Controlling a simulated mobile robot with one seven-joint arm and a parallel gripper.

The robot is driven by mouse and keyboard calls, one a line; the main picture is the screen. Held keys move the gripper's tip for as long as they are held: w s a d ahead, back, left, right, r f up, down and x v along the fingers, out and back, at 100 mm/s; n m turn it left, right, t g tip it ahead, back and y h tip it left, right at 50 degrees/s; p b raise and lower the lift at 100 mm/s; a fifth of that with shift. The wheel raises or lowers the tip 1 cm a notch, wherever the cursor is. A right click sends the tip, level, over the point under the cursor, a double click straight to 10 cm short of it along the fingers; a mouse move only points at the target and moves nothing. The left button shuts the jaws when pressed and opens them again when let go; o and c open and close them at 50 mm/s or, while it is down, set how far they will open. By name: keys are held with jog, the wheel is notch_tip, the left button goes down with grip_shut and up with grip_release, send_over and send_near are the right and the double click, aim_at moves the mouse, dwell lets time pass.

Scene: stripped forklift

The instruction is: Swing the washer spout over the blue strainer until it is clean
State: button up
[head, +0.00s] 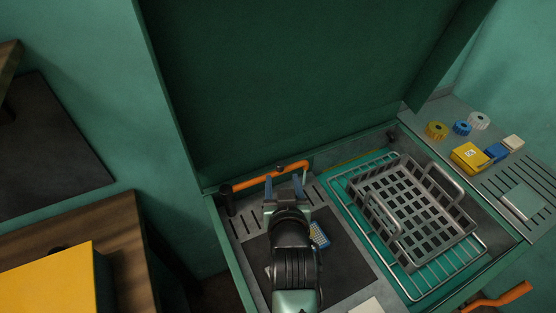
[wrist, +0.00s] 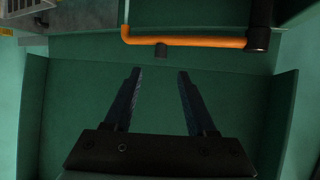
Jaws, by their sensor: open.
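The orange washer spout (head: 270,178) runs across the back of the sink unit from a black pivot post (head: 227,198) on the left, its bent tip at the right.
A grey basket (head: 462,229) stands in a wire rack over the teal basin right of the strainer. A tall green panel (head: 300,80) rises behind the spout.

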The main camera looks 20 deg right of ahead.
aim_at(280, 164)
jog(key=x, duration=0.9)
jog(key=shift+w+f, duration=0.1)
grip_shut()
dwell(1.3)
